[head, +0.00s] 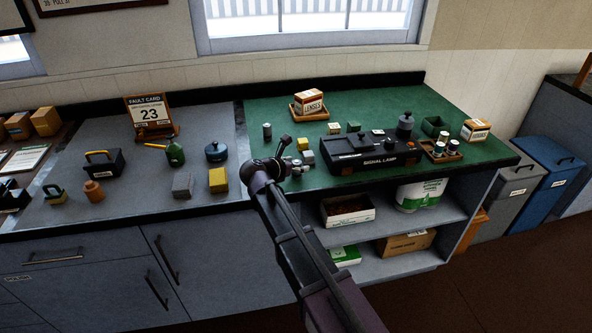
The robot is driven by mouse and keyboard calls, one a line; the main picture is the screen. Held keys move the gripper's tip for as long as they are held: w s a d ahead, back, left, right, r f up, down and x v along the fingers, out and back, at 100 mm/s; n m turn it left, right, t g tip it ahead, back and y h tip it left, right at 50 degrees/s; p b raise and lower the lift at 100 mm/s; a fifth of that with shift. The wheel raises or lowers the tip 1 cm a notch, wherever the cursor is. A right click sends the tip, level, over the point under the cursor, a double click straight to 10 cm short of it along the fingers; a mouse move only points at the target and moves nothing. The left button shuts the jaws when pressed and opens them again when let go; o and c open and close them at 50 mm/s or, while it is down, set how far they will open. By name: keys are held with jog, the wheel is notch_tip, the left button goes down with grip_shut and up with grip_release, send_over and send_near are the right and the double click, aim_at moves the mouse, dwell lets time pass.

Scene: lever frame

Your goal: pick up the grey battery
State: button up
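A small grey upright cylinder (267,131), which looks like the grey battery, stands on the green mat (375,100) near its left edge. Several short cylinders with pale tops sit in a wooden tray (437,153) at the right of the mat; their body colours are hard to tell. My gripper (284,146) is over the front left of the green mat, in front of and slightly right of the grey cylinder. It is small and dark here, and its fingers do not show clearly. Small grey pieces (297,167) beside it are partly hard to make out.
The black signal lamp case (368,160) fills the middle of the mat. A lenses box (309,102) stands at the back.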

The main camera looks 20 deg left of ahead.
aim_at(296, 162)
grip_shut()
jog(key=shift+r, duration=0.15)
notch_tip(296, 162, up, 3)
jog(key=p, duration=0.3)
jog(key=shift+r+p, duration=0.15)
jog(key=shift+p, duration=0.15)
jog(key=shift+s+a+r, duration=0.1)
jog(key=shift+s+r, duration=0.05)
jog(key=s+a+r+p, duration=0.1)
jog(key=s+a, duration=0.6)
jog(key=s, duration=0.6)
jog(key=shift+s+a, duration=0.2)
jog(key=shift+s, duration=0.2)
